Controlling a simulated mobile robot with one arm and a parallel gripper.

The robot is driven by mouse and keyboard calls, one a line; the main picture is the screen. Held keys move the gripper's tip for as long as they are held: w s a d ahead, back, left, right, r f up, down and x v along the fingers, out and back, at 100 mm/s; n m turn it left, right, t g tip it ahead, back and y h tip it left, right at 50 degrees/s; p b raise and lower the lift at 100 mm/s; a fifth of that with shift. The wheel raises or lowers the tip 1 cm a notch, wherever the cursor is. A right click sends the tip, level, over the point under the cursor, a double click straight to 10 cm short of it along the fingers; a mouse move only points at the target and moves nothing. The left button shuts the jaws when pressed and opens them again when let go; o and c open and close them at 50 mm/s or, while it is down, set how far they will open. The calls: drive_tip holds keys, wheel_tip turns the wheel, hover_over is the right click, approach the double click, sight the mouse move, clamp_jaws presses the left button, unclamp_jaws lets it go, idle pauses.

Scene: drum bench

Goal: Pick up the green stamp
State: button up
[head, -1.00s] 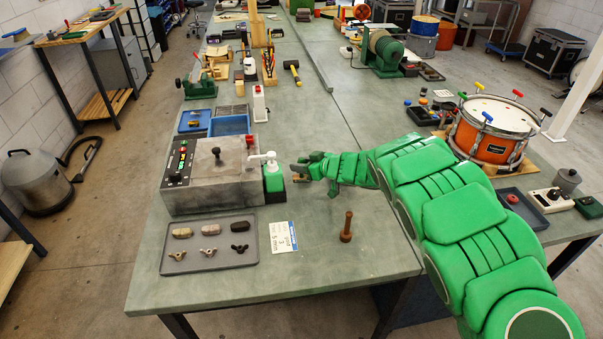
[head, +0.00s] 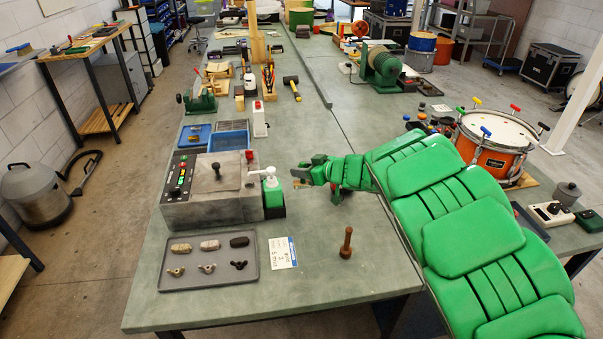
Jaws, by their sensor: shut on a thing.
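My gripper (head: 299,175) is at the end of my green arm, over the middle of the bench, just right of a green bottle with a white pump (head: 273,203). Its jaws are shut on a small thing. Only a tan edge of it shows below the fingers, and its colour and shape are too small to make out. I cannot pick out a green stamp for certain elsewhere on the bench. A brown turned wooden peg-like piece (head: 346,243) stands upright on the bench, nearer to me and apart from the gripper.
A grey control box (head: 205,205) stands left of the gripper. A grey tray (head: 216,283) with several small pieces and a white card (head: 284,253) lie in front. An orange drum (head: 495,150) is at right. The bench (head: 310,285) is clear near its front edge.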

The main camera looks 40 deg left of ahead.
drive_tip(key=s+d+r, duration=0.6)
drive_tip(key=s+d, duration=0.1)
drive_tip(key=d, duration=0.1)
drive_tip(key=shift+s+r, duration=0.2)
drive_tip(key=shift+s, duration=0.2)
idle(0.7)
